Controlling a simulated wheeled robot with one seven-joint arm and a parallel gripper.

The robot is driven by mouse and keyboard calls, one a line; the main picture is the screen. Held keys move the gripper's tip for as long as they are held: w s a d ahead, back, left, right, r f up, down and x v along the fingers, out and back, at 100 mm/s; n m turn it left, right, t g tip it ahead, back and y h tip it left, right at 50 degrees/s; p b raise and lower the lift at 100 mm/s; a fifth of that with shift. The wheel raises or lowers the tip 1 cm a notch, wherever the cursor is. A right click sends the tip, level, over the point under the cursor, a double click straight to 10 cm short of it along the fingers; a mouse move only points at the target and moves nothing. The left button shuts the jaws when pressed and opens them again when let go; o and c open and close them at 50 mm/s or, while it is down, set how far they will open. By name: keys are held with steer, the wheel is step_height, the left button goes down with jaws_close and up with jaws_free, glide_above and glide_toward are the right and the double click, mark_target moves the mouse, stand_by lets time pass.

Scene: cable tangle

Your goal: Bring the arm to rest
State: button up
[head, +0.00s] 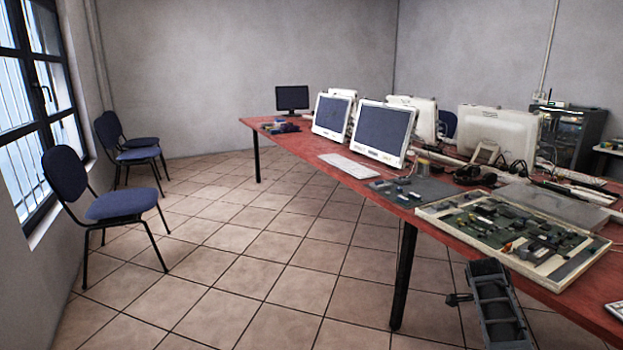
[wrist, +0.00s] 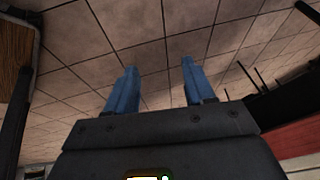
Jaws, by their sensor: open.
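My gripper (wrist: 160,66) shows in the wrist view with its two blue fingers spread apart and nothing between them. Behind the fingers in that view is only tiled floor. In the head view a dark grey link of my arm (head: 495,308) stands at the bottom, in front of the red table's near edge. My fingers cannot be made out in the head view.
The long red table (head: 292,146) carries monitors, a keyboard (head: 348,166) and an open case of circuit boards (head: 510,232). A table leg (head: 404,278) stands left of my arm. Blue chairs (head: 120,204) line the left wall. The tiled floor (head: 230,270) between is clear.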

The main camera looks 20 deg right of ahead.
steer(key=s+a+f+n+t+h, duration=0.1)
steer(key=s+a+f+n+t, duration=0.2)
steer(key=s+a+f+n, duration=0.4)
steer(key=s+a+f+n+t+h, duration=0.1)
steer(key=s+a+f+n+t, duration=0.2)
steer(key=s+a+n, duration=0.5)
steer(key=s+a+r+n+t+y, duration=0.1)
steer(key=s+a+r+n+t, duration=0.2)
steer(key=a, duration=0.4)
steer(key=s+a+r+t+y, duration=0.1)
steer(key=s+a+r+t, duration=0.15)
steer(key=s+a, duration=0.4)
steer(key=s+a+r+n+t+y, duration=0.25)
steer(key=s+a+r, duration=0.2)
steer(key=r, duration=0.35)
steer(key=s+a+r+n+t+y, duration=0.1)
steer(key=s+a+r+n, duration=0.3)
steer(key=r, duration=0.5)
steer(key=s+a+r+n+t+y, duration=0.1)
steer(key=s+a+r, duration=0.2)
steer(key=a+r, duration=0.4)
step_height(320, 180, down, 10)
steer(key=b, duration=1)
step_height(320, 180, up, 15)
steer(key=p, duration=1.4)
steer(key=shift+w+d+r+p, duration=0.15)
steer(key=shift+d+r+p, duration=0.05)
steer(key=shift+d+p, duration=0.25)
